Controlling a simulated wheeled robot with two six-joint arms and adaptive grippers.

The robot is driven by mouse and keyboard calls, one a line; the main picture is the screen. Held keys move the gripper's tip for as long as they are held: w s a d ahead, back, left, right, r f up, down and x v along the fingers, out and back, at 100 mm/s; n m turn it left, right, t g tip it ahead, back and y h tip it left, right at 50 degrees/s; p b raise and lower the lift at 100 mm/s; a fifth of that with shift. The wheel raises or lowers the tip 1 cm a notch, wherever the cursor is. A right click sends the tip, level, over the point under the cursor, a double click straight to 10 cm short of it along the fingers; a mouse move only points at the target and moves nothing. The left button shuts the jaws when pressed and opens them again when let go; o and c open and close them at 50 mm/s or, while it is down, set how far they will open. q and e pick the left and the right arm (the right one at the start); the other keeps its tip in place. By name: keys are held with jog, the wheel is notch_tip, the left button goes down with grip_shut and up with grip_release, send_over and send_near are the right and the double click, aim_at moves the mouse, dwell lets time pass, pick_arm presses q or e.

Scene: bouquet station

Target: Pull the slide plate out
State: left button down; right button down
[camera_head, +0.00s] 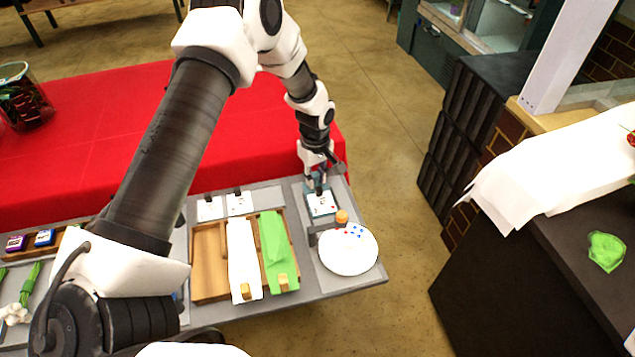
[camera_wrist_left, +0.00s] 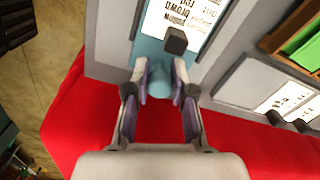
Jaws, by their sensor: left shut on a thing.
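The slide plate (camera_head: 311,211) is a teal plate with a white printed card on it, at the back right of the grey station board. In the left wrist view the slide plate (camera_wrist_left: 133,55) has a rounded teal tab (camera_wrist_left: 160,88) at its near end. My left gripper (camera_head: 317,181) is at the back edge of the board. In the left wrist view my left gripper (camera_wrist_left: 161,80) has its fingers closed on both sides of the tab. A small dark block (camera_wrist_left: 175,40) stands over the card's edge. My right gripper is not in view.
A white round plate (camera_head: 348,262) with blue and red dots and an orange cap (camera_head: 341,216) are in front of the slide plate. A wooden tray (camera_head: 210,262) with white and green sheets lies left. A red-covered table (camera_head: 90,150) is behind; floor lies right.

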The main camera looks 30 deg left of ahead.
pick_arm(q)
jog(key=shift+s+d, duration=0.15)
jog(key=shift+d, duration=0.1)
jog(key=c, duration=1)
grip_release()
jog(key=shift+a, duration=0.1)
notch_tip(320, 180, up, 12)
jog(key=shift+f, duration=0.1)
